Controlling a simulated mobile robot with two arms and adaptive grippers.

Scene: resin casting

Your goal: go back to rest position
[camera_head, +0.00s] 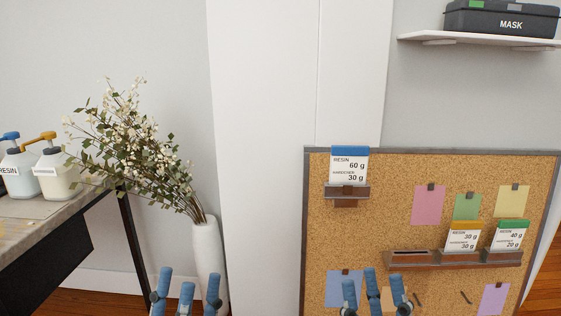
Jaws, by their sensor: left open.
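My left gripper (187,288) is at the bottom edge of the head view, left of centre. Its blue fingers point up and stand apart, with nothing between them. It overlaps the lower part of the white vase in the picture. My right gripper (371,282) is at the bottom edge, right of centre, in front of the cork board (395,190). Its blue fingers are also spread, with nothing seen between them. The lower parts of both grippers are cut off by the frame.
A table (45,208) with two pump bottles (55,173) stands at the left. A white vase (206,262) with flowering branches stands beside it. Cards (348,166) sit in holders on the cork board. A shelf (470,40) bears a black MASK box (500,20).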

